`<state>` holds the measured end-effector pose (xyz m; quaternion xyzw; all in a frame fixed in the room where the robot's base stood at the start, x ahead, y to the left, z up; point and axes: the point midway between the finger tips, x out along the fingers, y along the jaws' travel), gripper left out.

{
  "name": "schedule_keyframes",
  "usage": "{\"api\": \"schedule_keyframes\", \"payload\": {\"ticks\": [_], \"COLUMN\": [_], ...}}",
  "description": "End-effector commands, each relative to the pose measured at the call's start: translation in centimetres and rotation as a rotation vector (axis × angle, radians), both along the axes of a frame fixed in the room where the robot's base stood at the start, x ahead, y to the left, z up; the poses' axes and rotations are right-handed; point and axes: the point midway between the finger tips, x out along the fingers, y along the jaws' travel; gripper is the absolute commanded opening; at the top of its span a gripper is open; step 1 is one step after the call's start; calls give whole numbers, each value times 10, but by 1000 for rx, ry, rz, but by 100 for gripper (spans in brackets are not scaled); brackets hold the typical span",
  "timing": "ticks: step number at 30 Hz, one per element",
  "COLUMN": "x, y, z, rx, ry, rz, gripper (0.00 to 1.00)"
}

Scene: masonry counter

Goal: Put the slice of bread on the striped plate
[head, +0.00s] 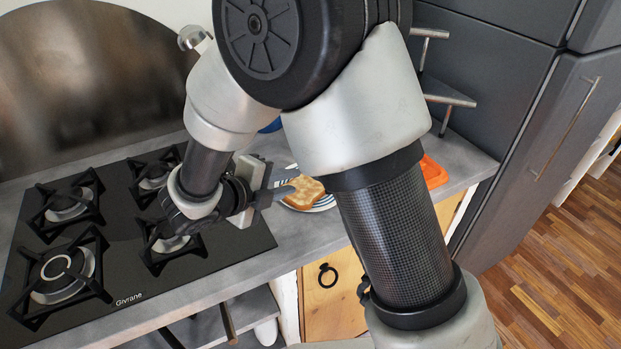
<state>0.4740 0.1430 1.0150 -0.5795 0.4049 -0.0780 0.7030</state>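The slice of bread (304,194) is golden brown and shows on the counter just right of the stove. It appears to lie on the striped plate (326,204), whose white rim with blue stripes shows around its right and lower sides. My arm hides part of the plate. My gripper (292,189) points right from the stove side, its fingertips at the left edge of the bread. Whether the fingers touch or grip the bread is not clear.
A black gas stove (130,240) with several burners fills the left of the grey counter (290,245). An orange item (433,172) sits near the counter's right end. A blue item (271,126) is mostly hidden behind my arm. Tall dark cabinets (540,130) stand at right.

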Motion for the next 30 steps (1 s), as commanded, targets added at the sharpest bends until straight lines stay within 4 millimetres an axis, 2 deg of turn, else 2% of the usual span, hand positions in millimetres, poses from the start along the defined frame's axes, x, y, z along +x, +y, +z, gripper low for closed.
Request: {"api": "schedule_keyframes", "payload": {"ticks": [13,17,24,27,30], "x": [-4,-7,-19,-22,-23], "y": [3,7,17,19,20], "z": [6,25,71,79,77], "rx": [0,0,-1,-1,0], "ry": [1,2,1,2,2], "rz": [0,2,2,1,0], "gripper": [23,23,23,23,23]}}
